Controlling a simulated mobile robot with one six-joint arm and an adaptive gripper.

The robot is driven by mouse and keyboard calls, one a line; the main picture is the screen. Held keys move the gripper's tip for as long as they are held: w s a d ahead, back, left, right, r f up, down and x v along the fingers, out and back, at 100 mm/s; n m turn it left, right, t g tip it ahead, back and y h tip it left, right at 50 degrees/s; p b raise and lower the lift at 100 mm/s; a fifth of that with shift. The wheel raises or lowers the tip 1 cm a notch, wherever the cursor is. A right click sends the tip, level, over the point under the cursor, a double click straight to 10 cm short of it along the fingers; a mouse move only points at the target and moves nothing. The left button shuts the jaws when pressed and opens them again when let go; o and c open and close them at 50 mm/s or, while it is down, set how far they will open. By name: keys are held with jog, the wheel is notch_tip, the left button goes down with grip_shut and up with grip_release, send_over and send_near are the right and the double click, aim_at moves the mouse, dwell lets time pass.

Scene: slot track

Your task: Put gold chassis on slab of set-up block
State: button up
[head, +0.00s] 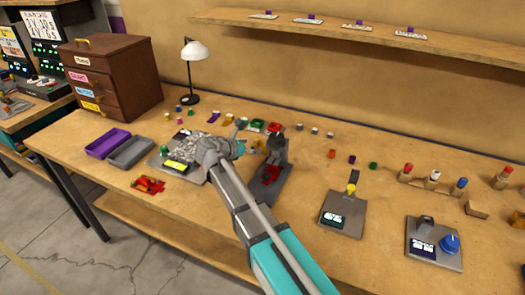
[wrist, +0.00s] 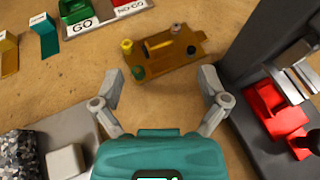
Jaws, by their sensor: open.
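The gold chassis (wrist: 178,50) lies flat on the table in the wrist view, with dark round parts and a yellow peg on it. My gripper (wrist: 160,78) is open and empty, its fingers apart just on the near side of the chassis. A speckled grey slab (wrist: 18,153) on a grey plate, apparently the set-up block, shows at the lower left of the wrist view. It also shows in the head view (head: 190,147), partly hidden by my arm.
A dark upright fixture (wrist: 250,75) holding a red part (wrist: 275,110) stands close right of my gripper. A green GO tray (wrist: 75,10) lies beyond. A pale cube (wrist: 66,161) is beside the slab. Another red chassis (head: 148,184) lies near the bench's front edge.

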aim_at(263, 144)
jog(key=shift+w, duration=0.15)
jog(key=shift+b+x, duration=0.95)
jog(key=shift+x, duration=1.7)
jog(key=shift+r, duration=0.1)
grip_shut()
jog(key=shift+r, duration=0.15)
notch_tip(263, 144, up, 3)
jog(key=p, duration=0.3)
jog(key=s+a+r+p, duration=0.8)
jog(key=a+r+p, duration=0.1)
jog(key=a+p, duration=0.1)
jog(key=shift+a+r, duration=0.35)
jog(key=shift+a, duration=0.45)
